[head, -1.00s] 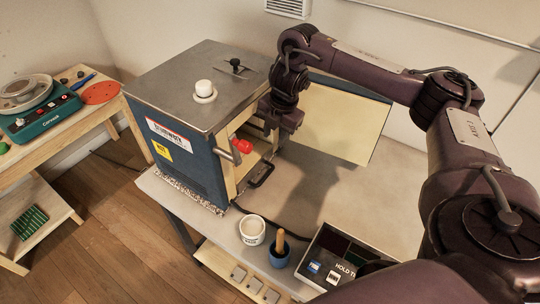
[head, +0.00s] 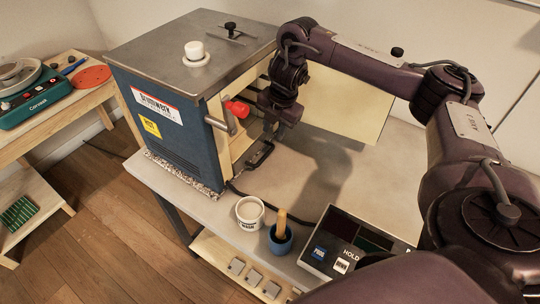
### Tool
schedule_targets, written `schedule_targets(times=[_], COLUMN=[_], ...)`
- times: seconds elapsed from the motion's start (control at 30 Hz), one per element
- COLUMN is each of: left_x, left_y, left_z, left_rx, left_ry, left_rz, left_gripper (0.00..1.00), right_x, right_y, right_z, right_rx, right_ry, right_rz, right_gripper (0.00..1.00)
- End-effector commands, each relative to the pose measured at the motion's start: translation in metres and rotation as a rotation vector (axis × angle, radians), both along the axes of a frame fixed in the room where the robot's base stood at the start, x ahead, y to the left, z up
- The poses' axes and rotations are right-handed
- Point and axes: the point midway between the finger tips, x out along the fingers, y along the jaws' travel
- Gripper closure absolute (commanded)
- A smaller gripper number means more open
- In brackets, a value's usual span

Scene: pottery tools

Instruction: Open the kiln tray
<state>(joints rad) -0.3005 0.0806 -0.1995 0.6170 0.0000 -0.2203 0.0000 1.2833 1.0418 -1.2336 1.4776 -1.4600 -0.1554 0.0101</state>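The blue kiln (head: 168,122) with a grey metal top stands on the table at the left. Its door (head: 362,112), with a cream inner face, is swung open to the right behind my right arm. Near the lower front of the kiln opening is a dark handle (head: 260,154), which I take to be the tray's. My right gripper (head: 277,136) points down just above and beside this handle. Whether it touches the handle, and how its fingers stand, I cannot make out. A red knob (head: 237,108) on a metal lever sticks out at the kiln's front. My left gripper is out of view.
A white cup (head: 250,213), a blue pot (head: 280,240) with a wooden tool, and a control panel (head: 350,246) stand on the grey table's (head: 300,180) near side. The table right of the kiln is clear. A wooden bench (head: 40,130) stands at far left.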

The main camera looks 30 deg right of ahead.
Motion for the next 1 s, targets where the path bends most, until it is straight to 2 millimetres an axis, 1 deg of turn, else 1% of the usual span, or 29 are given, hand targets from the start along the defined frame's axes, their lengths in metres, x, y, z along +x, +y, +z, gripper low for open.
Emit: schedule_targets(times=[0.03,0.17,0.3,0.33,0.37,0.4,0.6,0.73,1.0], left_x=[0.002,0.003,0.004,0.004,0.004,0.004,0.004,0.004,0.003], left_y=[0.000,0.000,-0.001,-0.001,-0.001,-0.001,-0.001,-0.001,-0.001], left_z=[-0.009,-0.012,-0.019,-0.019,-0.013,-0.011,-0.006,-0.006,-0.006], left_rx=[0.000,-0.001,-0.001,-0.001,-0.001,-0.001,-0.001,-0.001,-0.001], left_ry=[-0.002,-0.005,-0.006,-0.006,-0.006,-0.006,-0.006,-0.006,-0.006], left_rz=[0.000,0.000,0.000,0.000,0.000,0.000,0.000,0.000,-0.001], left_gripper=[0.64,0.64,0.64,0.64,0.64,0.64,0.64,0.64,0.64], right_x=[0.000,0.001,0.003,0.004,0.005,0.006,0.011,0.012,0.013], right_y=[0.000,0.001,0.002,0.003,0.003,0.003,0.005,0.005,0.005], right_z=[-0.009,-0.017,-0.037,-0.041,-0.042,-0.048,-0.074,-0.083,-0.085], right_rx=[0.000,0.001,0.001,0.001,0.001,0.001,0.000,0.001,0.000], right_ry=[-0.001,0.001,0.005,0.005,0.005,0.005,0.003,0.001,0.000], right_rz=[0.000,0.000,0.001,0.000,-0.001,-0.001,-0.001,-0.001,0.000], right_gripper=[0.67,0.67,0.67,0.67,0.67,0.67,0.67,0.67,0.67])
